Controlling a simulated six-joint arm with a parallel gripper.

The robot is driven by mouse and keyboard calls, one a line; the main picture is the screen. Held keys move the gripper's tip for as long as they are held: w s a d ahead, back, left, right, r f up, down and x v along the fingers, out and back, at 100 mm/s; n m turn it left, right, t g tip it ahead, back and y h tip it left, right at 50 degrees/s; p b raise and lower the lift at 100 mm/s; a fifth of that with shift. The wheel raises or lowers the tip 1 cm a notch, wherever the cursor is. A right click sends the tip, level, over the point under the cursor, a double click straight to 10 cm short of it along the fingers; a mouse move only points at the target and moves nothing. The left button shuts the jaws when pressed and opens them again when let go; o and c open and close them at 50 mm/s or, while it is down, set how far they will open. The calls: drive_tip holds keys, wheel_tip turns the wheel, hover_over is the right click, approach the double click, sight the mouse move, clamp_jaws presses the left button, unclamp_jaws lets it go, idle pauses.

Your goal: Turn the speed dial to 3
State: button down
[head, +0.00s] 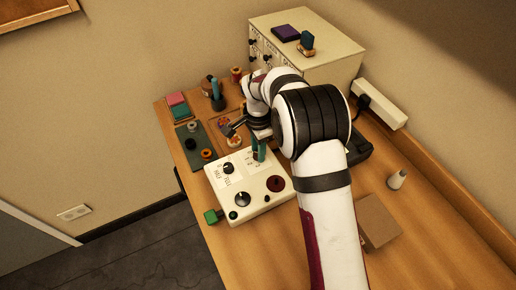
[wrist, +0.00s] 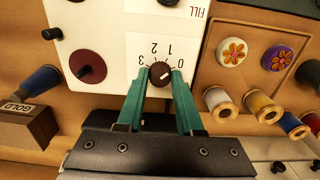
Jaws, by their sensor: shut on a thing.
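The speed dial (wrist: 160,74) is a small dark brown knob on the cream panel (wrist: 120,20), with the numbers 0 to 3 around it, upside down in the wrist view. It has a short pale mark, which looks slanted; I cannot tell for sure which number it points to. My gripper (wrist: 160,82) has its two green fingers on either side of the knob, shut on it. In the head view the cream control box (head: 228,190) stands on the table, and my gripper (head: 259,153) reaches down to its far right part. The dial is hidden there.
On the box are a FILL dial (head: 228,168), a black knob (head: 243,199) and a dark red disc (head: 275,184). A GOLD block (wrist: 27,123) stands at the left.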

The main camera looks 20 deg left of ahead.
drive_tip(key=n, duration=0.5)
drive_tip(key=shift+n, duration=0.3)
drive_tip(key=n, duration=1)
drive_tip(key=shift+n, duration=0.4)
drive_tip(key=n, duration=0.5)
drive_tip(key=shift+n, duration=0.3)
drive_tip(key=c, duration=0.6)
unclamp_jaws()
drive_tip(key=shift+o, duration=0.2)
drive_tip(key=shift+r, duration=0.1)
